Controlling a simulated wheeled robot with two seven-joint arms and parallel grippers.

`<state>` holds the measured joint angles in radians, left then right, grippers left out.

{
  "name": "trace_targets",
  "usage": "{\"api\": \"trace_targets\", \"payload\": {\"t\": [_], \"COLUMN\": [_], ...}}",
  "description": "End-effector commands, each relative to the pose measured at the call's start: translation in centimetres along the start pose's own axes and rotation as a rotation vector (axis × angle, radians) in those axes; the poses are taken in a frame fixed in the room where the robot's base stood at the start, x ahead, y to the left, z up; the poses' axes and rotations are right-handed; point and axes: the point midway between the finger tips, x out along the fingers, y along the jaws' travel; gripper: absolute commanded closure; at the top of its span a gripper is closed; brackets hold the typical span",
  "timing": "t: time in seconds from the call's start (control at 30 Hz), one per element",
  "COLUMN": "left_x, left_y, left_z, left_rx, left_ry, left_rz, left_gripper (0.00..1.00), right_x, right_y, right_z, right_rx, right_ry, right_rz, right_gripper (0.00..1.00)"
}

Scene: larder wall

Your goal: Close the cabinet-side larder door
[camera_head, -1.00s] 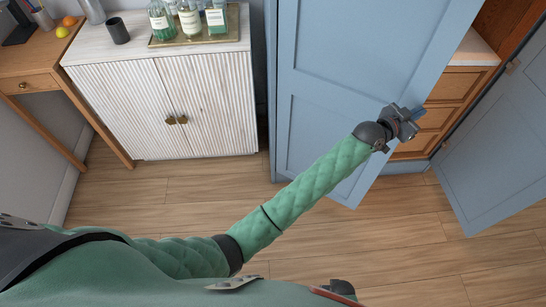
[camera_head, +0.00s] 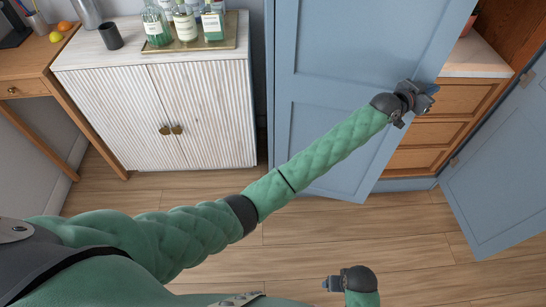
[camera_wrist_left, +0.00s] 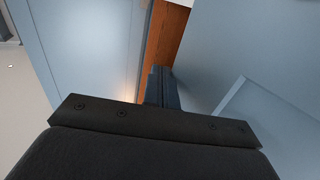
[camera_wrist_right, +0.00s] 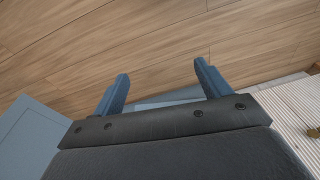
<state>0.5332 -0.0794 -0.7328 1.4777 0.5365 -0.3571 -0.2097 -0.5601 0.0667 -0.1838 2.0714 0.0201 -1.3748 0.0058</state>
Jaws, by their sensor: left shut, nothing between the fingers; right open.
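The cabinet-side larder door (camera_head: 330,65) is the blue panelled door beside the white cabinet. It stands partly open, with a wide gap at its right edge. My left gripper (camera_head: 431,89) is at that free edge, shut and empty; I cannot tell whether it touches the door. In the left wrist view its closed fingers (camera_wrist_left: 162,88) point to a strip of orange-brown wood between pale blue surfaces. My right gripper (camera_head: 330,284) is low over the floor, away from the door. In the right wrist view its fingers (camera_wrist_right: 161,86) are apart, with nothing between them.
The other blue larder door (camera_head: 505,160) stands open at the right. Wooden drawers (camera_head: 432,132) and a pale countertop (camera_head: 475,57) show between the doors. The white ribbed cabinet (camera_head: 160,115) stands left of the larder, with a bottle tray on top. The wooden floor (camera_head: 420,245) is clear.

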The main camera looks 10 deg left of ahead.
Motion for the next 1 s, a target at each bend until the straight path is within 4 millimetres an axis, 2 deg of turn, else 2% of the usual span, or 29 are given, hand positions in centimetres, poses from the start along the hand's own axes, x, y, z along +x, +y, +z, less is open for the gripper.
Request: {"api": "trace_targets", "payload": {"t": [0.1, 0.3, 0.6, 1.0], "left_x": [1.3, 3.0, 4.6, 6.6], "left_y": [-1.5, -3.8, -6.1, -9.1], "left_z": [0.4, 0.2, 0.1, 0.0], "left_rx": [0.004, 0.003, 0.002, -0.001], "left_ry": [0.0, 0.0, 0.0, 0.001], "left_rz": [0.0, -0.001, -0.001, -0.075], "left_gripper": [1.0, 1.0, 1.0, 1.0], "right_x": [-4.0, -9.9, -14.9, -13.2], "right_y": [-0.4, -0.8, -1.1, -2.1], "right_z": [-0.5, -0.4, 0.4, -0.3], "right_rx": [0.001, 0.002, 0.003, -0.011], "right_ry": [0.009, 0.014, 0.015, 0.054], "right_rz": [-0.006, -0.013, -0.019, -0.041], "right_gripper": [0.24, 0.24, 0.24, 0.24]}}
